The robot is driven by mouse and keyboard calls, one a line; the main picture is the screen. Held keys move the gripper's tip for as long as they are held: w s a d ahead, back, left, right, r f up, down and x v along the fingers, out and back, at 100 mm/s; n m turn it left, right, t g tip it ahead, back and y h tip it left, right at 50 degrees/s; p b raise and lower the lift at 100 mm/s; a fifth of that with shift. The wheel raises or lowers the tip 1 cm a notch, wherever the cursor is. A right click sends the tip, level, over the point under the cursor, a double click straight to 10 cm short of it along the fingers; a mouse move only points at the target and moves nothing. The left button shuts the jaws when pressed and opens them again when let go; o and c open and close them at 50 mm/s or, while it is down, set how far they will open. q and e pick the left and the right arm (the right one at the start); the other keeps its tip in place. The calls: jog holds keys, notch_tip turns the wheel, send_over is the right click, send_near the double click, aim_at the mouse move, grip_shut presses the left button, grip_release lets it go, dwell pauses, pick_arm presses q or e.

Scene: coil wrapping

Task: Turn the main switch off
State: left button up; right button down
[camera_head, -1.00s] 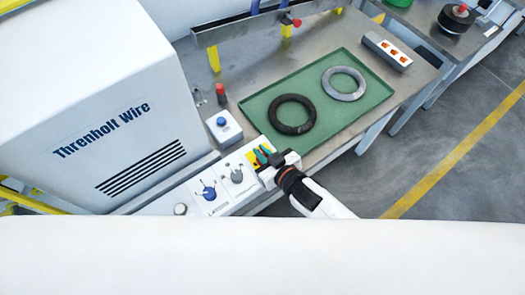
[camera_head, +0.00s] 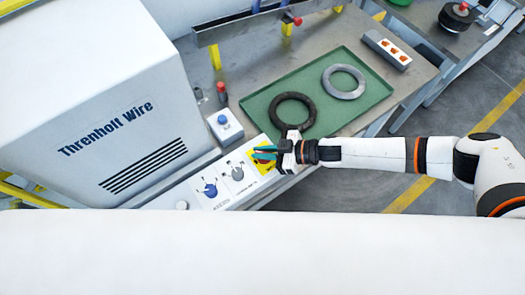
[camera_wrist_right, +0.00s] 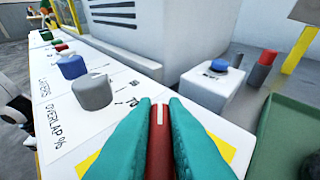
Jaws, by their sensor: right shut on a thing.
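The main switch is a red handle (camera_wrist_right: 159,145) with a white mark on top, on a yellow plate (camera_wrist_right: 218,147). In the head view the yellow plate (camera_head: 261,168) is at the right end of the white control panel. My right gripper (camera_head: 265,153) reaches in from the right and is shut on the handle. In the wrist view its teal fingers (camera_wrist_right: 159,135) press on both sides of the handle and hide part of the plate. My left gripper is not in view.
A grey knob (camera_head: 237,173) and a blue knob (camera_head: 209,189) sit left of the switch. A box with a blue button (camera_head: 223,125) stands behind. A green tray (camera_head: 337,118) holds a dark coil (camera_head: 292,97) and a grey coil (camera_head: 343,69).

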jog(key=shift+w+f+n+g+b, duration=0.1)
jog(key=shift+n+g+b, duration=0.4)
jog(key=shift+n+g, duration=0.6)
jog(key=n+g+b, duration=0.2)
jog(key=g, duration=0.1)
jog(key=shift+f+n, duration=0.1)
jog(key=shift+n, duration=0.2)
jog(key=n+g+b, duration=0.1)
jog(key=n+g+h+b, duration=0.1)
jog(key=g+b, duration=0.1)
jog(key=shift+s+n, duration=0.2)
jog(key=shift+n, duration=0.2)
jog(key=shift+s+r+n+g+h+b, duration=0.1)
jog(key=shift+r+n+g+h+b, duration=0.1)
jog(key=shift+n+g+h+b, duration=0.7)
jog(key=shift+g, duration=0.3)
jog(key=c, duration=1.5)
grip_release()
jog(key=shift+o, duration=0.2)
